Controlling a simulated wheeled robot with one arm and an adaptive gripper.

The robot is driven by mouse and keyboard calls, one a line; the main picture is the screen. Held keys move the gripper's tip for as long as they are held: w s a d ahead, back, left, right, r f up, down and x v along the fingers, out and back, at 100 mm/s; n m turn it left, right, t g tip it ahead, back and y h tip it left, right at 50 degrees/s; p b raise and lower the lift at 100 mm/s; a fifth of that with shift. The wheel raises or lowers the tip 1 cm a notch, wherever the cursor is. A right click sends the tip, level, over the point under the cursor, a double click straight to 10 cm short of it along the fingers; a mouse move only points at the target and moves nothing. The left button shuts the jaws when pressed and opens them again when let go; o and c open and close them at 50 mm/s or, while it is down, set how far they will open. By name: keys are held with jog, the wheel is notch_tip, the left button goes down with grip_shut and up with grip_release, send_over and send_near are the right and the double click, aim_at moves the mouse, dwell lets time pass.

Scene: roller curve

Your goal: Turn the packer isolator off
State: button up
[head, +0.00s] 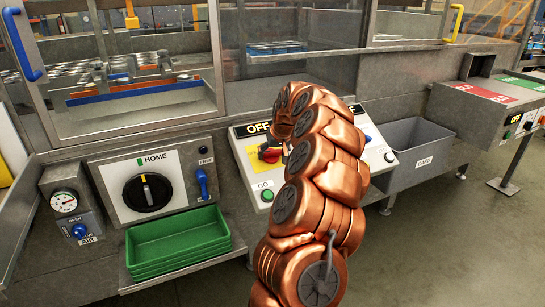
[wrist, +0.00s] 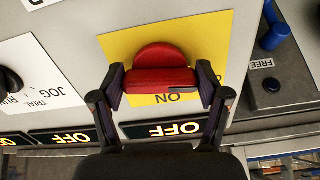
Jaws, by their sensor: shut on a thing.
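The packer isolator is a red rotary handle (wrist: 162,78) on a yellow plate (wrist: 120,45), seen upside down in the wrist view. My gripper (wrist: 160,84) has one finger at each end of the red handle's bar and is shut on it. The word ON shows on the plate beside the bar. A black OFF label (wrist: 175,129) sits at the plate's edge. In the head view the red handle (head: 270,155) and its yellow plate (head: 254,160) show at the left of my arm, which hides part of them and most of the gripper.
A green GO button (head: 267,195) sits below the plate. A HOME dial (head: 148,192), a blue FREE lever (head: 202,182) and green trays (head: 178,240) are to the left. A grey bin (head: 418,150) stands right of my arm. A JOG / TRIAL RUN selector (wrist: 10,80) neighbours the isolator.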

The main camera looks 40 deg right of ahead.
jog(key=shift+n, duration=0.8)
jog(key=o, duration=1.2)
jog(key=shift+c, duration=0.2)
jog(key=shift+s+r, duration=0.1)
jog(key=shift+r, duration=0.05)
jog(key=v, duration=1.1)
jog(key=shift+s+r, duration=0.2)
jog(key=shift+r, duration=0.05)
jog(key=shift+a, duration=0.1)
